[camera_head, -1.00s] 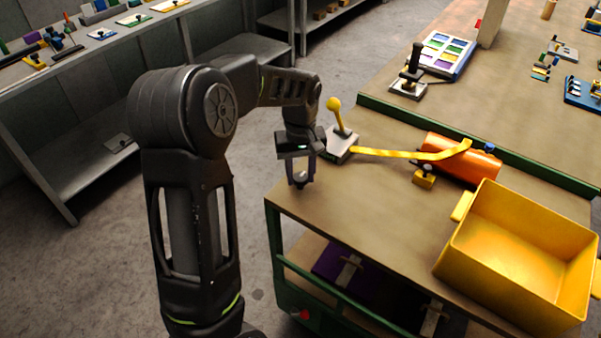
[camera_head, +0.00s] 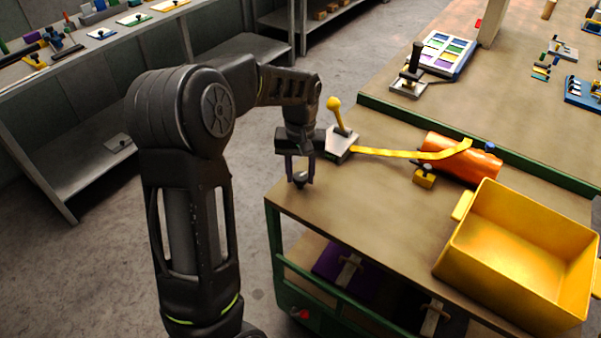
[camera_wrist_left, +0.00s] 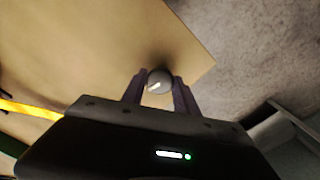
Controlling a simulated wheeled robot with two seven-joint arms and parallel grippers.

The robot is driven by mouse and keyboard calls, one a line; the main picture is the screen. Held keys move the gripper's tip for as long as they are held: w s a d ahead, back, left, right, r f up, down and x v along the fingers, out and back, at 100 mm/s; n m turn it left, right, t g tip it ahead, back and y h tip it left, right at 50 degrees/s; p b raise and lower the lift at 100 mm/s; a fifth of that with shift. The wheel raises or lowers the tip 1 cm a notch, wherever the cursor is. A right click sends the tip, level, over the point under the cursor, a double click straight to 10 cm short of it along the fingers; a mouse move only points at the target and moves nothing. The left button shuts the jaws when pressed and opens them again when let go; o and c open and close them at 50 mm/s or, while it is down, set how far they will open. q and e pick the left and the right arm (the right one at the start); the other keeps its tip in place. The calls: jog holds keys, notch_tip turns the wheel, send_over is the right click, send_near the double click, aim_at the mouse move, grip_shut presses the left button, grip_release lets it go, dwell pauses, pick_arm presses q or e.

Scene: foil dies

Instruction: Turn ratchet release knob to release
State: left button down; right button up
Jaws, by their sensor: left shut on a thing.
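My left gripper (camera_head: 300,180) points down over the near left corner of the bench and is shut on a small grey round knob (camera_wrist_left: 159,80). In the left wrist view the knob sits between the two fingertips, and a short white mark on it slants up to the right. A ratchet (camera_head: 341,143), a pale plate with an upright yellow-balled lever, stands just right of and behind the gripper. A yellow strap (camera_head: 400,154) runs from it to an orange cylinder (camera_head: 455,163). My right gripper is not in view.
A green rail (camera_head: 400,116) borders the back of the bench (camera_head: 365,210).

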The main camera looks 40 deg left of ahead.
aim_at(301, 176)
pick_arm(q)
jog(key=m, duration=1.1)
jog(key=shift+w+m, duration=0.1)
jog(key=shift+m, duration=1.9)
jog(key=c, duration=1)
grip_release()
jog(key=shift+o, duration=0.2)
notch_tip(301, 176, up, 8)
jog(key=shift+f+b, duration=0.1)
jog(key=shift+b, duration=0.35)
